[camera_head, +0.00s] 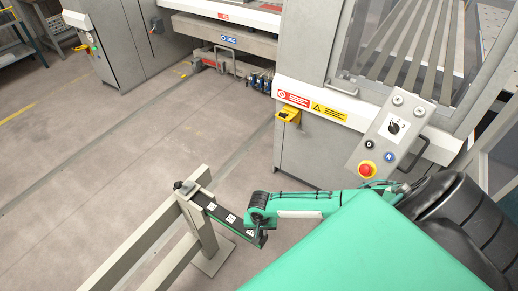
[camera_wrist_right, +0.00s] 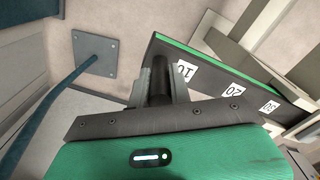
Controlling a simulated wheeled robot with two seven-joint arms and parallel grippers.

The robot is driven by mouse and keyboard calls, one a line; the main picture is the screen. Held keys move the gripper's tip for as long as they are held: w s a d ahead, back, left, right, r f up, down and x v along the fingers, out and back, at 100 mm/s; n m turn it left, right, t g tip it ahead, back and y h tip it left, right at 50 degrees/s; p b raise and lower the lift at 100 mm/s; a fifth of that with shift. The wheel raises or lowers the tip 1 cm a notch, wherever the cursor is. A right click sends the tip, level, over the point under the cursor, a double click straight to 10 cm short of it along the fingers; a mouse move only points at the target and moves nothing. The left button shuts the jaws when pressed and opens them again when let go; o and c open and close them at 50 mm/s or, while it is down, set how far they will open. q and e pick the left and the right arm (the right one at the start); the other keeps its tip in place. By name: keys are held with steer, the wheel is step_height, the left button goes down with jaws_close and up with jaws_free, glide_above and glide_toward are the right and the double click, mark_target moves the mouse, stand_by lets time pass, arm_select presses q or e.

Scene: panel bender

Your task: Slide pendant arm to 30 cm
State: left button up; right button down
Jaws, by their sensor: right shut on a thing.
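A dark rail with a green edge and white number labels (camera_head: 228,217) runs from a grey post toward my right gripper in the head view. In the right wrist view this rail (camera_wrist_right: 212,82) shows the marks 10, 20 and 30. My right gripper (camera_wrist_right: 160,88) is shut on a dark upright grip (camera_wrist_right: 160,70), beside the end of the rail marked 10. In the head view the right gripper (camera_head: 262,238) is mostly hidden by its own wrist. Whether the grip joins the rail is hidden. My left gripper is not in view.
A grey beam frame (camera_head: 140,257) stands left of the rail. A control panel (camera_head: 391,137) with a red button stands at right, on the machine's front. A floor plate with a teal pole (camera_wrist_right: 97,52) shows in the wrist view. Open floor (camera_head: 110,165) lies left.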

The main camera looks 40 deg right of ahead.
steer(key=c, duration=1.3)
jaws_free()
steer(key=shift+s+d, duration=0.15)
steer(key=shift+s, duration=0.1)
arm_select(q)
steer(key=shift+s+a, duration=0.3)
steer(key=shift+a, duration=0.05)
arm_select(e)
steer(key=shift+w+r, duration=0.1)
steer(key=shift+r, duration=0.15)
arm_select(q)
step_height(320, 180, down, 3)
steer(key=b, duration=0.3)
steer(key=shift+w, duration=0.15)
arm_select(e)
step_height(320, 180, up, 13)
steer(key=shift+r, duration=0.15)
